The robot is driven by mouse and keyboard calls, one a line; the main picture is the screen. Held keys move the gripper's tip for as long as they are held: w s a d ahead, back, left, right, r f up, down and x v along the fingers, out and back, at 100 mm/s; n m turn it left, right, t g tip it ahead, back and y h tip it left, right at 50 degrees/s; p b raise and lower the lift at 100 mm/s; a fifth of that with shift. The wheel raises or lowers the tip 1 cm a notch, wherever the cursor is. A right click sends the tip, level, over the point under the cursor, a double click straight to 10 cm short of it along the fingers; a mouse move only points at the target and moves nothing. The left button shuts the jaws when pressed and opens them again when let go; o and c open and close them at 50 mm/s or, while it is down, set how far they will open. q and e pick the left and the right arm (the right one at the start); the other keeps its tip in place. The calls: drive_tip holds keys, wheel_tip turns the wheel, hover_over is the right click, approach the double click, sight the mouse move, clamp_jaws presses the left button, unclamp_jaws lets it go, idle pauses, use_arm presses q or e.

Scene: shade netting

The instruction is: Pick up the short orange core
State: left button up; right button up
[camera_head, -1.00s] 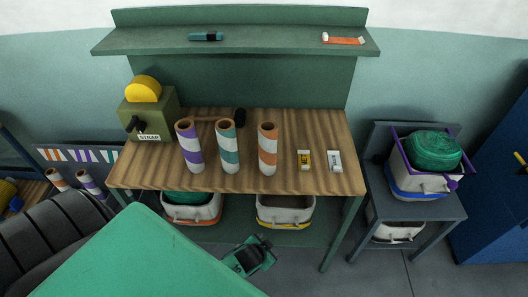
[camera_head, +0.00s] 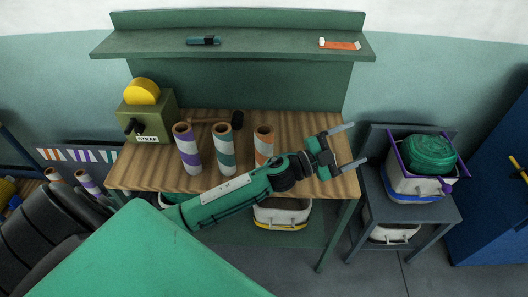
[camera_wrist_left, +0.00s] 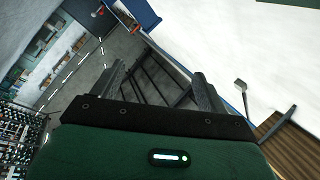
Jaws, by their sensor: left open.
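An orange-and-white striped core (camera_head: 263,139) stands upright on the wooden table, at the right end of a row of three. A teal striped core (camera_head: 223,149) and a purple striped core (camera_head: 186,149) stand to its left. My left arm crosses in front of the orange core and hides its lower part. My left gripper (camera_head: 349,146) is open and empty, above the table's right end, to the right of the orange core. Its two open fingers also show in the left wrist view (camera_wrist_left: 157,84), with no core between them. My right gripper is not in view.
A green strap box (camera_head: 146,116) with a yellow roll and a mallet (camera_head: 236,118) are at the table's back. Bins (camera_head: 283,213) sit below. A side stand (camera_head: 437,207) carries a bin of green netting. A shelf (camera_head: 270,45) runs above.

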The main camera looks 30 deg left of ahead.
use_arm(q)
drive_tip(key=s+d+r+m+g+h, duration=0.2)
drive_tip(key=d+r+m+g+h, duration=0.25)
drive_tip(key=m+g, duration=0.4)
drive_tip(key=m+g+y+p, duration=0.1)
drive_tip(key=m+g+y, duration=0.5)
drive_tip(key=y, duration=1.2)
hover_over(263, 125)
drive_tip(key=s+d, duration=0.1)
drive_tip(key=s, duration=0.1)
drive_tip(key=n+g, duration=0.2)
drive_tip(key=shift+h, duration=0.25)
wheel_tip(263, 125, down, 9)
drive_tip(key=p, duration=0.3)
drive_tip(key=shift+w+d+r+p, duration=0.1)
drive_tip(key=shift+w+p, duration=0.05)
drive_tip(key=shift+p, duration=0.2)
wheel_tip(263, 125, down, 4)
drive_tip(key=shift+d+f+p, duration=0.1)
drive_tip(key=shift+d+p, duration=0.05)
drive_tip(key=shift+p, duration=0.7)
drive_tip(key=c, duration=1.5)
